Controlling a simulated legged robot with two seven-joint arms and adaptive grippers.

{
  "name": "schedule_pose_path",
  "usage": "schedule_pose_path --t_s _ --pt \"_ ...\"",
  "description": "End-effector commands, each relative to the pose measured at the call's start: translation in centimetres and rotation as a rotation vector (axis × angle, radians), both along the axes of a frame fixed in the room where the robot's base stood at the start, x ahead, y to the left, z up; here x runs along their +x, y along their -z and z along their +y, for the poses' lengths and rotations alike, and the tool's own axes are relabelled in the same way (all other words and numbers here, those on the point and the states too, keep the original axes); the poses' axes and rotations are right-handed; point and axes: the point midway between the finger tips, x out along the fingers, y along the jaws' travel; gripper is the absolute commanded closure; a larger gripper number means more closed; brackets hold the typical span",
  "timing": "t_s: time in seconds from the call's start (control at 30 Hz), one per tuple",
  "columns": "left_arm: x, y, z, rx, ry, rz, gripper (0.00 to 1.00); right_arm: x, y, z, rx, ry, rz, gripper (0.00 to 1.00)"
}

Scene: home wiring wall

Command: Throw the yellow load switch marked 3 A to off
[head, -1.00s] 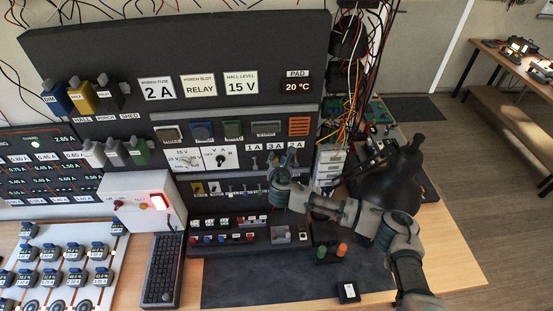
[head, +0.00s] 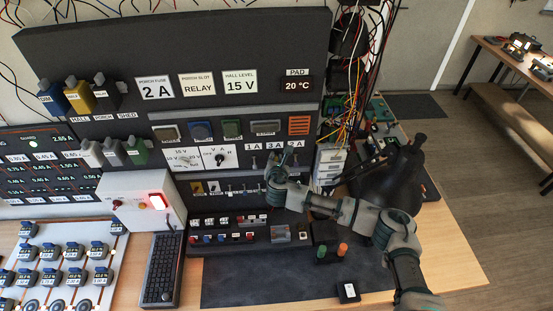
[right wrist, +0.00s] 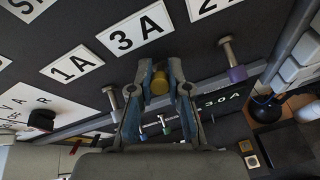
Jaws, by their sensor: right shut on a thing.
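The white 3 A label (right wrist: 136,31) sits on the dark panel, and the yellow tip of the 3 A load switch (right wrist: 159,80) shows just below it in the right wrist view. My right gripper (right wrist: 160,88) is shut on this yellow tip, one finger on each side. In the head view the 3 A label (head: 273,147) shows above my right gripper (head: 275,178), which hides the switch. The lever's shaft is mostly hidden, so its exact throw cannot be told. My left gripper is not in view.
The 1 A lever (right wrist: 111,97) stands close on the left of my fingers, and the 2 A lever (right wrist: 230,55) with a purple tip on the right. A dark lamp-like object (head: 395,185) stands beside my arm. The dark mat (head: 250,285) has clear room.

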Motion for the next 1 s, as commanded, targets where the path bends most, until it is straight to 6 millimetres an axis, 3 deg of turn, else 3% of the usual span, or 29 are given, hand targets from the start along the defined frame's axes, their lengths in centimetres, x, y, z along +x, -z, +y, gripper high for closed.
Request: schedule_pose_path --t_s 0.13,0.57,0.77,1.0 --pt "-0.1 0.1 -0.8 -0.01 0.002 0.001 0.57 0.1 0.1 -0.4 -0.002 0.008 -0.005 1.0" --pt "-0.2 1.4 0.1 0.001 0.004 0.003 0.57 -0.1 0.5 -0.3 -0.001 0.006 -0.066 1.0" --pt "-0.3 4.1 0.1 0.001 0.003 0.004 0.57 -0.3 1.4 -0.4 -0.002 0.008 -0.181 1.0" --pt "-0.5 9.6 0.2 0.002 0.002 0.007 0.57 -0.5 2.9 -0.4 0.001 0.012 -0.396 1.0"
